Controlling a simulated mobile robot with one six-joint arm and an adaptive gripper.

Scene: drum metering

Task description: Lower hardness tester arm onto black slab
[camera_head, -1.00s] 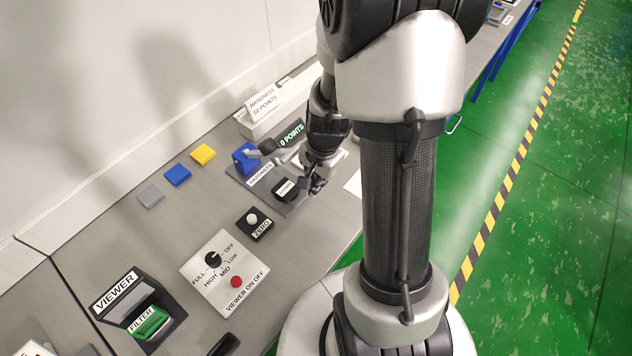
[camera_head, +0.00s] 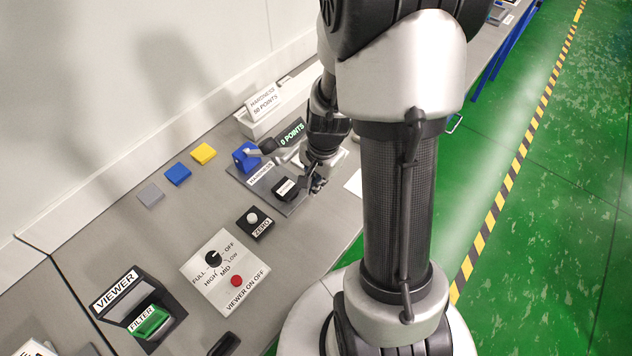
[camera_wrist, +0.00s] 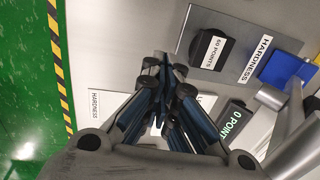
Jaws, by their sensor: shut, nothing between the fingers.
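The hardness tester stands on a grey plate labelled HARDNESS (camera_head: 262,176). Its blue block (camera_head: 245,157) is at the plate's back left, and its grey arm (camera_head: 287,153) reaches from there toward my gripper. The black slab (camera_head: 285,188), labelled 60 POINTS in the wrist view (camera_wrist: 211,52), lies on the plate's front part. A display reading 0 POINTS (camera_wrist: 236,120) stands beside the tester. My gripper (camera_wrist: 163,88) is shut and empty, beside the tester arm and slab. In the head view, my wrist hides part of the tester arm, so contact cannot be told.
A HARDNESS 50 POINTS sign (camera_head: 264,102) stands behind the tester. Yellow (camera_head: 203,153), blue (camera_head: 177,174) and grey (camera_head: 150,195) blocks lie to the left. A ZERO button (camera_head: 253,221) and a viewer panel (camera_head: 224,272) are nearer. The bench's right edge drops to green floor.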

